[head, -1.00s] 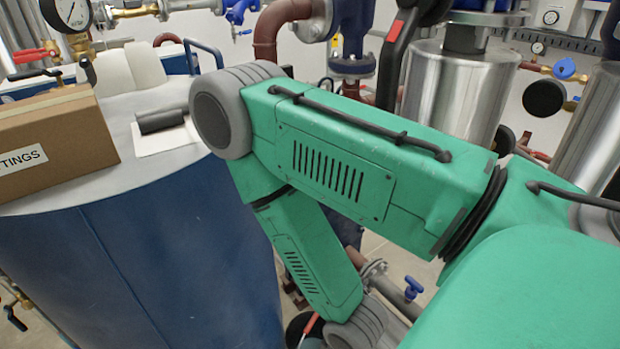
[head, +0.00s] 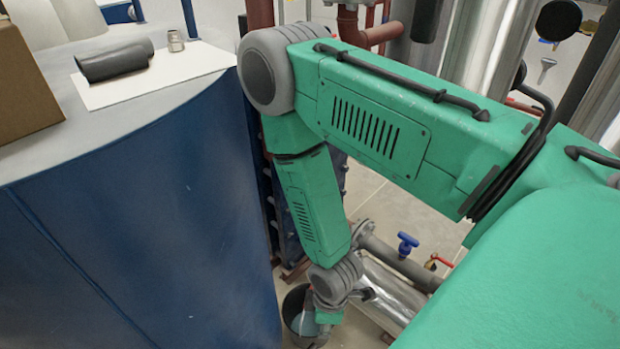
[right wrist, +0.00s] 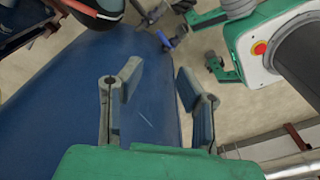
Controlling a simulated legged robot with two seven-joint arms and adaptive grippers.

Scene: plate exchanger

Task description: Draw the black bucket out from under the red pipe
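The black bucket (head: 299,318) stands low at the bottom of the head view, beside the blue tank, partly covered by my right arm's lower end. A bluish-grey patch shows inside it. My right arm runs down to the bucket in the head view; its fingers cannot be made out there. In the right wrist view my right gripper (right wrist: 158,80) has its two fingers well apart with nothing between them. A dark rounded thing (right wrist: 97,10) with a red edge is at that view's top; I cannot tell whether it is the bucket. Brownish-red pipework (head: 370,32) shows at the top. My left gripper is out of view.
The blue tank (head: 150,210) fills the left side. On it are a cardboard box (head: 22,85), a dark grey cylinder (head: 115,60) and a small metal fitting (head: 175,40) on white paper. A grey pipe with a blue-handled valve (head: 407,243) lies low right of the bucket.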

